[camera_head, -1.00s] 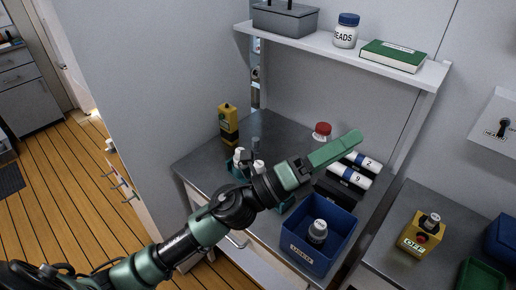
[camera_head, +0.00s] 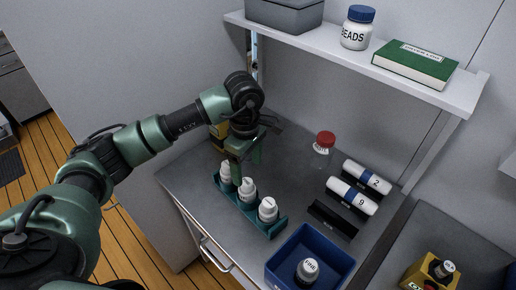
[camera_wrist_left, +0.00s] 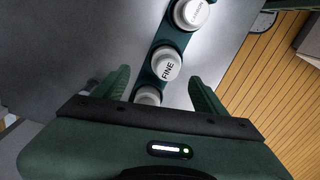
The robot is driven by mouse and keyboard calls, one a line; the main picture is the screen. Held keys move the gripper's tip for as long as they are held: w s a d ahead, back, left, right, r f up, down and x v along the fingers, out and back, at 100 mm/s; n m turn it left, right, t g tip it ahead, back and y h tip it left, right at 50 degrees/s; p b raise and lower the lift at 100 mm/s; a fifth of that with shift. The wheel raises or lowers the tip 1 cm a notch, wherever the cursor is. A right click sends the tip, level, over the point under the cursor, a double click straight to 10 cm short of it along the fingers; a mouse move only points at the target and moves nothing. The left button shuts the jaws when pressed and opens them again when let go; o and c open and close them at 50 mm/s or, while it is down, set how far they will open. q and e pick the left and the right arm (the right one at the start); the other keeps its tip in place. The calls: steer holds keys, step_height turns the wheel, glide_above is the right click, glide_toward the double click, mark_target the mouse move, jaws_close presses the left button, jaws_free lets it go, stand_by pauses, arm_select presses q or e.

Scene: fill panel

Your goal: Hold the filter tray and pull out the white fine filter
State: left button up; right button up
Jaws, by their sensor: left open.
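The teal filter tray (camera_head: 248,218) stands on the grey counter and holds a row of three white capped filters. The middle cap in the left wrist view reads FINE, so this is the white fine filter (camera_wrist_left: 167,66); it matches the middle one in the head view (camera_head: 247,190). My left gripper (camera_head: 246,162) is open, pointing down above the tray's far-left end. In the left wrist view its fingers (camera_wrist_left: 157,90) straddle the row near the end filter (camera_wrist_left: 148,96), which is partly hidden by the gripper body. My right gripper is not in view.
A blue bin (camera_head: 345,262) at the front holds one white-capped filter (camera_head: 307,272). A red-capped jar (camera_head: 324,145), two numbered white cylinders (camera_head: 353,194) and a black holder (camera_head: 332,220) stand to the right. A shelf (camera_head: 350,62) overhangs the back. A yellow object (camera_head: 217,135) is behind my gripper.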

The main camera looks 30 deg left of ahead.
mark_target(246, 182)
arm_select(q)
steer(key=shift+w+a+f, duration=0.1)
steer(key=shift+w+f, duration=0.05)
steer(key=shift+w, duration=0.05)
steer(key=s+f+p, duration=0.2)
steer(key=f, duration=0.1)
steer(key=shift+s+f, duration=0.2)
steer(key=shift+f, duration=0.05)
steer(key=shift+w+f, duration=0.2)
steer(key=shift+f, duration=0.4)
steer(key=shift+w+f, duration=0.2)
steer(key=shift+f, duration=0.4)
steer(key=shift+f+p, duration=0.3)
steer(key=shift+f, duration=0.1)
steer(key=shift+c, duration=0.6)
steer(key=c, duration=1)
steer(key=o, duration=1.1)
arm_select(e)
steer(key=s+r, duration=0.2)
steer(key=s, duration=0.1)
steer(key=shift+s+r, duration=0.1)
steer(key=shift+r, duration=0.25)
